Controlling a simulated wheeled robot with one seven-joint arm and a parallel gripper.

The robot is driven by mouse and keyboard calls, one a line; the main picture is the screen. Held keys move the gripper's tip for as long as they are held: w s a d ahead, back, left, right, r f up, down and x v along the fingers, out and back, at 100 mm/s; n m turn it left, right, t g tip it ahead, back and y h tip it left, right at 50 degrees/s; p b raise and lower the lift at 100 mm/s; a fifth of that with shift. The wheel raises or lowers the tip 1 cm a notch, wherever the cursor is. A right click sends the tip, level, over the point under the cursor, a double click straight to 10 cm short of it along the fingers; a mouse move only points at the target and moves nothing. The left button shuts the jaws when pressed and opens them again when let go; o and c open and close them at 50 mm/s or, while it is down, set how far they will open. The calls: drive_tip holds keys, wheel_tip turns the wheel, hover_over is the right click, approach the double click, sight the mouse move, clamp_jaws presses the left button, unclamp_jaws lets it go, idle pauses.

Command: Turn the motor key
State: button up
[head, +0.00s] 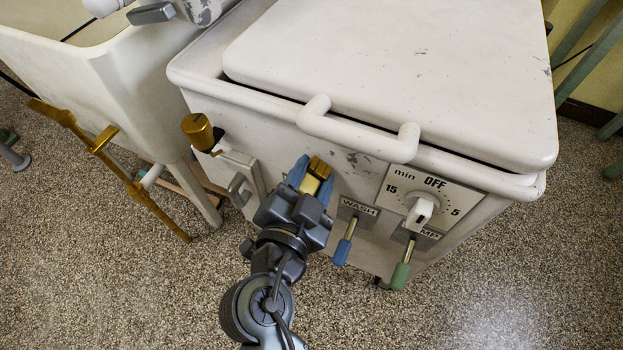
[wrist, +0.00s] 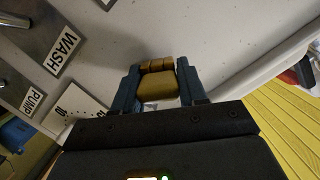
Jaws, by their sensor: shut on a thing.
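A small brass piece (head: 320,166), which I take for the motor key, is at the front of the white washer (head: 390,75). It also shows in the wrist view (wrist: 158,87), with a ridged brown-gold top and a yellower block below. My gripper (head: 313,179) is shut on it, with one blue finger at each side. The fingers and wrist hide how it joins the washer, and no marking for it can be read.
Right of my gripper are a blue-handled WASH lever (head: 344,243), a green-handled lever (head: 402,264) and a white timer dial (head: 420,212). The white lid handle (head: 357,127) juts out just above. A brass knob (head: 198,132) and a sink (head: 120,90) are at left.

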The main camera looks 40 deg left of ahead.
drive_tip(key=shift+s+a+f+m+y+b, duration=0.1)
drive_tip(key=shift+m+y+b, duration=0.4)
drive_tip(key=shift+m+b, duration=1.8)
drive_tip(key=shift+a+m+t+y+b, duration=0.1)
drive_tip(key=shift+m+t+y+b, duration=0.7)
drive_tip(key=shift+b, duration=4.35)
drive_tip(key=shift+r+m+b, duration=0.2)
drive_tip(key=shift+m+b, duration=1.6)
drive_tip(key=shift+b, duration=1.15)
drive_tip(key=shift+r+m, duration=0.15)
drive_tip(key=shift+m, duration=0.55)
drive_tip(key=o, duration=1.6)
drive_tip(key=shift+d+f, duration=0.2)
drive_tip(key=shift+f, duration=0.05)
drive_tip(key=shift+o, duration=0.2)
drive_tip(key=v, duration=0.6)
drive_tip(key=shift+s, duration=0.4)
